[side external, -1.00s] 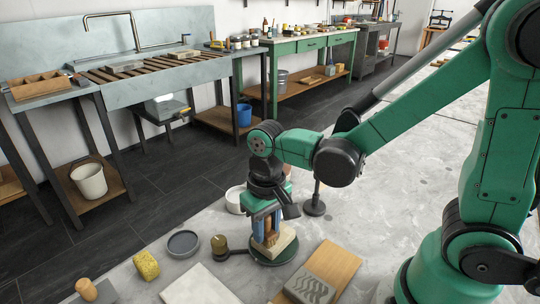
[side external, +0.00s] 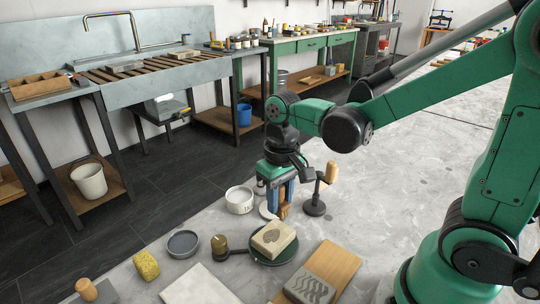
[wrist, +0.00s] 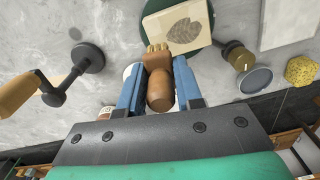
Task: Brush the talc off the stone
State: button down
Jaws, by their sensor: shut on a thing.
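The stone (side external: 273,239) is a pale block with a dark leaf drawing on its top. It lies on a round dark green turntable (side external: 286,258); it also shows at the top of the wrist view (wrist: 178,27). I cannot tell whether white powder lies on it. My gripper (side external: 279,210) is shut on a wooden-handled brush (wrist: 158,88) with tan bristles. It is behind the stone in the side view, and the brush looks clear of the stone's top. In the wrist view my gripper (wrist: 159,62) has the bristle end near the stone's edge.
A white bowl (side external: 240,201) with lettering stands left of my gripper. A crank post (side external: 315,206) with a wooden handle stands close on its right. A small brass-topped tool (side external: 220,243), a grey dish (side external: 183,243), a yellow sponge (side external: 146,264) and a wooden board (side external: 332,264) surround the turntable.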

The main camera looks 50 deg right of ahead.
jog(key=shift+r, duration=2.6)
jog(key=shift+f, duration=0.15)
